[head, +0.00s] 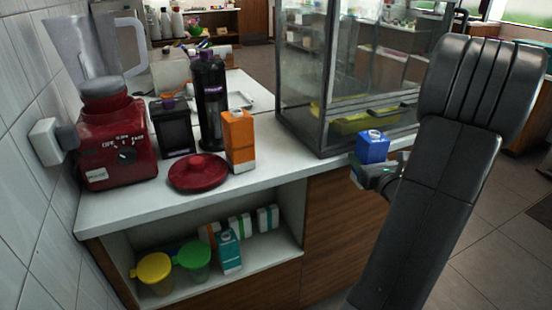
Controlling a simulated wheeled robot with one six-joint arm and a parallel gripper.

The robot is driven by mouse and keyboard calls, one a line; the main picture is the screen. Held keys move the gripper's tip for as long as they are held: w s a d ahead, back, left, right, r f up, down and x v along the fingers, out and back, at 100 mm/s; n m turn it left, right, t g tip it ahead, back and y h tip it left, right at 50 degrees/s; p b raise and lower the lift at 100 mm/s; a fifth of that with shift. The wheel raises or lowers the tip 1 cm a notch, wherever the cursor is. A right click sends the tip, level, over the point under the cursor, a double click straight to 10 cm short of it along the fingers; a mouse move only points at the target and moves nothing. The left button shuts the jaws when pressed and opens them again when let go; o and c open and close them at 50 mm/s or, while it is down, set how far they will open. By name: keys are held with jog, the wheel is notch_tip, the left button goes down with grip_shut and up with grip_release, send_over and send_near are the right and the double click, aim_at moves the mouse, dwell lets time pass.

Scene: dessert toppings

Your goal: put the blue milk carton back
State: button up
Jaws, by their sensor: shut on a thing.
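The blue milk carton (373,147) is in front of the counter's edge, near the lower right of the glass case, with its lower part hidden by my gripper. My gripper (366,172) is shut on the carton and holds it upright, at about counter height. My dark arm rises on the right and hides part of the counter and case behind it. On the open shelf (262,262) below the counter stand a teal carton (229,252), a green-and-white carton (240,226) and another teal-and-white carton (268,218).
The glass case (300,80) stands right. Yellow (155,270) and green (194,258) cups occupy the shelf's left.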

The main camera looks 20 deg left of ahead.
jog(key=s+a+r+n+g+y, duration=0.1)
jog(key=r, duration=0.1)
jog(key=s+a+r+n+g+y+b, duration=0.1)
jog(key=s+a+r, duration=0.1)
jog(key=s+a+r+n+g+y+b, duration=0.1)
jog(key=s+g, duration=0.1)
jog(key=shift+s+a+r+n+y, duration=0.1)
jog(key=shift+a+r+n+y, duration=0.2)
jog(key=shift+a+r+n, duration=0.1)
jog(key=s+a+r+n+g+y+b, duration=0.1)
jog(key=s+a+r+n+g+y, duration=0.2)
jog(key=s, duration=0.4)
jog(key=shift+g+h, duration=0.4)
jog(key=shift+g, duration=0.3)
jog(key=shift+f+b+x, duration=0.4)
jog(key=shift+b+x, duration=0.4)
jog(key=shift+x, duration=2.2)
jog(key=shift+f+b+x, duration=0.4)
jog(key=shift+b+x, duration=0.35)
jog(key=shift+x, duration=2.25)
jog(key=shift+f+b+x, duration=0.4)
jog(key=shift+b+x, duration=0.4)
jog(key=shift+x, duration=2.15)
jog(key=shift+f, duration=0.2)
jog(key=o, duration=1.2)
